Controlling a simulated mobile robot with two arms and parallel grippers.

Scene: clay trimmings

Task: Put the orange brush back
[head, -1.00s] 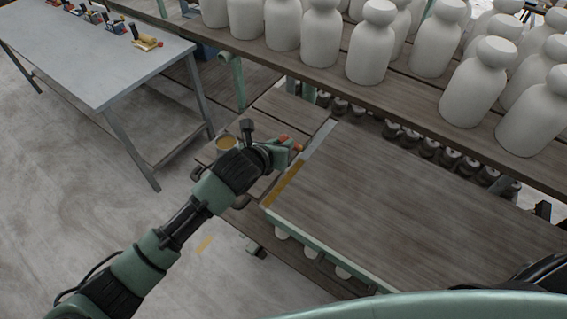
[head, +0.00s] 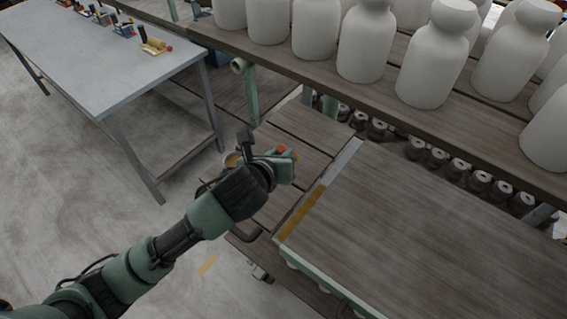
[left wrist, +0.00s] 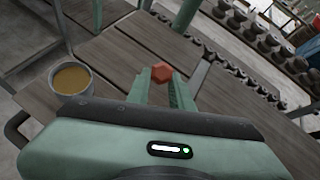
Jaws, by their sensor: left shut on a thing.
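My left gripper (head: 284,166) is over the slatted wooden cart end and is shut on an orange thing, taken as the orange brush (head: 281,150). In the left wrist view a small orange-red faceted end of the brush (left wrist: 161,72) shows between the fingers of my left gripper (left wrist: 162,88); the rest of it is hidden. A round cup of brownish liquid (left wrist: 72,79) stands on the slats to the left of the gripper. In the head view the cup (head: 232,160) is partly hidden behind my wrist. My right gripper is not seen.
A shelf (head: 330,75) with several white bottle-shaped pieces runs along the back. A grey table (head: 100,65) with several small tools stands at the upper left. A bare raised wooden board (head: 430,230) lies right of my gripper. Dark round pieces sit below the shelf.

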